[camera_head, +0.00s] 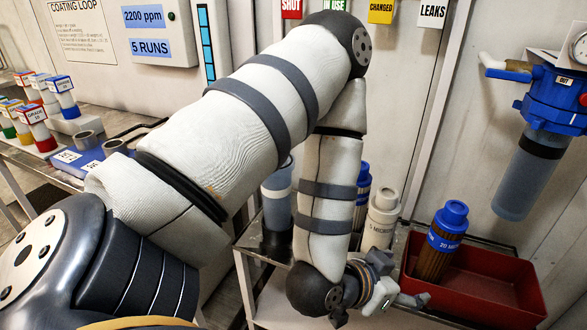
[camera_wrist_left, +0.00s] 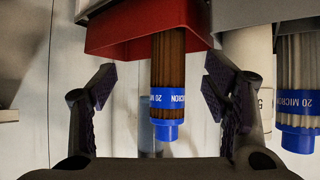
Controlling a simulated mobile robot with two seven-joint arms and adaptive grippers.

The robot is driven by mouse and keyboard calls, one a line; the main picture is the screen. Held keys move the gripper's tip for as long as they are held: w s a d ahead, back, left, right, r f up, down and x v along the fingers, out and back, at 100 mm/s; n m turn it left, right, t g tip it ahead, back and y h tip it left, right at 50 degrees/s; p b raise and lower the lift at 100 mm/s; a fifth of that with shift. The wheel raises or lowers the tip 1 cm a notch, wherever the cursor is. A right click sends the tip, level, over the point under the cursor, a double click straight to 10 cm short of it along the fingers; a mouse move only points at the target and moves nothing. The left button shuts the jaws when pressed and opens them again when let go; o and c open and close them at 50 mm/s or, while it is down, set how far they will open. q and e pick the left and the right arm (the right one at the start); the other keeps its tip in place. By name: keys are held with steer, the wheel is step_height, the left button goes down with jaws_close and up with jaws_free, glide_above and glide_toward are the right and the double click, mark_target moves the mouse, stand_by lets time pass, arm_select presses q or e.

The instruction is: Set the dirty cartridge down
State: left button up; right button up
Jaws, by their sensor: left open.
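The dirty cartridge (camera_head: 436,262), brown with a blue cap and a blue "20 MICRON" band, stands in the red tray (camera_head: 510,303), tilted slightly. It also shows in the left wrist view (camera_wrist_left: 168,65), upside down, in front of the red tray (camera_wrist_left: 115,38). My left gripper (camera_head: 405,283) is open and empty, low in front of the tray's left end. In the left wrist view its fingers (camera_wrist_left: 160,88) are spread to either side of the cartridge in the picture, apart from it. My right gripper is not in view.
A white "5 MICRON" cartridge (camera_head: 380,222) and a blue-capped cartridge (camera_head: 362,185) stand left of the tray, partly behind my arm. A grey cup (camera_head: 277,200) stands further left. A blue filter housing (camera_head: 552,95) hangs on the wall above the tray.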

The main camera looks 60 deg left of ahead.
arm_select(q)
steer(key=s+d+f+g, duration=0.1)
steer(key=s+f+g, duration=0.6)
steer(key=s+f, duration=0.7)
steer(key=s+f+g, duration=0.1)
steer(key=s+g, duration=0.2)
steer(key=s, duration=0.5)
steer(key=s+a+f+g, duration=0.1)
steer(key=s+f+g, duration=0.1)
steer(key=s, duration=0.6)
steer(key=shift+s+a+n+g+y, duration=0.15)
steer(key=shift+s+n+g+y, duration=0.2)
steer(key=shift+g, duration=0.45)
steer(key=shift+f, duration=0.1)
